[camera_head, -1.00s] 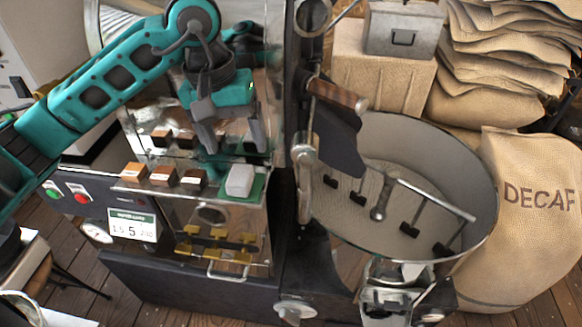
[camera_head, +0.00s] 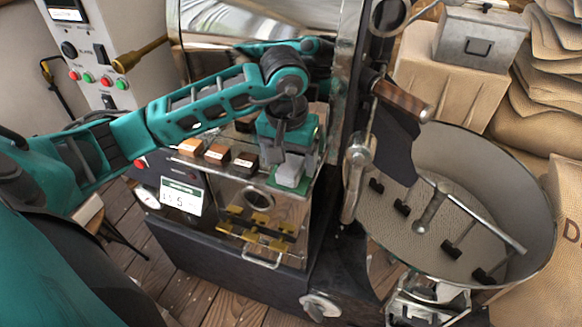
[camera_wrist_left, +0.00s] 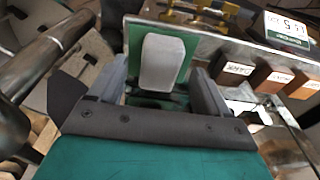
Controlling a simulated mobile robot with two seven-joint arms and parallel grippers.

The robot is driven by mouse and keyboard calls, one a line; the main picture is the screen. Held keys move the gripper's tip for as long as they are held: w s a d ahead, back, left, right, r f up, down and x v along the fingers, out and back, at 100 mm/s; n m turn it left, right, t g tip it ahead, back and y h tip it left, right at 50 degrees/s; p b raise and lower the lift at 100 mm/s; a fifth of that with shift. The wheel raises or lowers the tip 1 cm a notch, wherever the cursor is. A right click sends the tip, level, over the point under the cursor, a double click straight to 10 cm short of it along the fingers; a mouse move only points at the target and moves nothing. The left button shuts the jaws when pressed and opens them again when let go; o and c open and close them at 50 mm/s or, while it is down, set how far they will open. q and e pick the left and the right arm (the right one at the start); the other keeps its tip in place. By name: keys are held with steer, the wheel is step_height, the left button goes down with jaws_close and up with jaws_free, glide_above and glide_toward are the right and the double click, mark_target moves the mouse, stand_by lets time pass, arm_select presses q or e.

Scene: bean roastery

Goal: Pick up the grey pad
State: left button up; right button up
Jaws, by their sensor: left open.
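The grey pad (camera_head: 289,172) is a light grey rounded block on a small green mat (camera_head: 272,181) at the right end of the machine's ledge. In the left wrist view the pad (camera_wrist_left: 161,62) stands ahead of my left gripper, on the green mat (camera_wrist_left: 186,48). My left gripper (camera_head: 291,163) is open and points down over the pad, which partly hides behind its fingers in the head view. In the left wrist view the fingers (camera_wrist_left: 160,88) lie on either side of the pad's near end, with gaps visible. My right gripper is not in view.
Three small labelled blocks, brown to dark (camera_head: 217,154), sit on the ledge left of the pad. A metal post and lever (camera_head: 357,160) stand close on the right, beside the round cooling pan (camera_head: 480,150). A display (camera_head: 181,195) is on the machine's front.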

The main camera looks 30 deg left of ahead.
arm_select(q)
steer(key=shift+w+f, duration=0.2)
steer(key=shift+f, duration=0.75)
steer(key=c, duration=1)
steer(key=shift+r, duration=0.1)
steer(key=shift+c, duration=0.2)
